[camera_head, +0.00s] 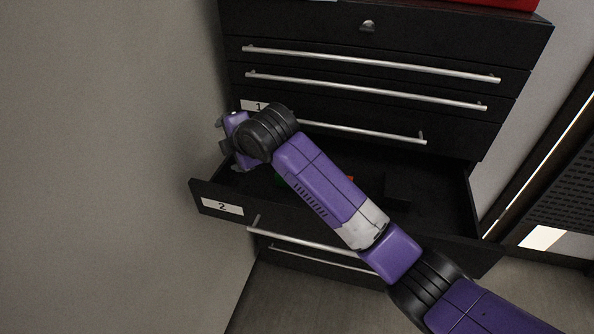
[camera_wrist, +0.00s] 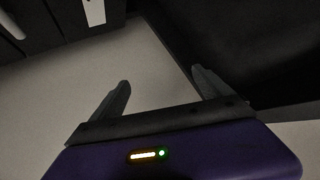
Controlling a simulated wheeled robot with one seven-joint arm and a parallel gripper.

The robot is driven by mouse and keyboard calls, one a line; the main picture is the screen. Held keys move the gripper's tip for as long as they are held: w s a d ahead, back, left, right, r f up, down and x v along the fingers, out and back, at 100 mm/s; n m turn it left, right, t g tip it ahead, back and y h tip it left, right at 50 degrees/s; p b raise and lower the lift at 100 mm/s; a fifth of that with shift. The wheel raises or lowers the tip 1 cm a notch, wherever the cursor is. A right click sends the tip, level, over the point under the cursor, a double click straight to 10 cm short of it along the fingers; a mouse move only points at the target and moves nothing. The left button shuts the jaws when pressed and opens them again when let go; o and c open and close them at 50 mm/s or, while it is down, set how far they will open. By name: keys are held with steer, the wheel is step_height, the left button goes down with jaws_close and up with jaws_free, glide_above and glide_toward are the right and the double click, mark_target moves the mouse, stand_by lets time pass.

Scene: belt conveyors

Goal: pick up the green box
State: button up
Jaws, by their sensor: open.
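My gripper (camera_head: 221,136) is above the left end of the open drawer, left of the green patch and close to the wall. In the wrist view my gripper (camera_wrist: 160,78) is open, with its two fingers apart and nothing between them. The green box does not show in the wrist view.
The open drawer labelled 2 (camera_head: 222,206) belongs to a black cabinet (camera_head: 300,20) with closed drawers above. A small orange thing (camera_head: 350,179) and a dark block (camera_head: 398,188) are in the drawer. A pale wall (camera_head: 110,150) stands close on the left. A red thing (camera_head: 505,3) lies on top.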

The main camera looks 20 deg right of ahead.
steer(key=s+d+f+n+g+h, duration=0.1)
steer(key=d+n+g+h, duration=0.1)
steer(key=d, duration=0.2)
steer(key=s+d+f+n+g+h, duration=0.1)
steer(key=s+d+n+g, duration=0.1)
steer(key=d+n, duration=0.1)
steer(key=s+d+f+n+g+h, duration=0.1)
steer(key=d+n+g+h, duration=0.1)
steer(key=d, duration=0.4)
steer(key=shift+s+n+h, duration=0.15)
steer(key=shift+n+h, duration=0.15)
steer(key=shift+n, duration=0.1)
steer(key=shift+d+f+g, duration=0.1)
steer(key=shift+f+g, duration=0.05)
steer(key=shift+g, duration=0.15)
steer(key=p+x, duration=0.1)
steer(key=x, duration=0.6)
steer(key=shift+d+f, duration=0.1)
steer(key=c, duration=1.7)
steer(key=shift+c, duration=0.2)
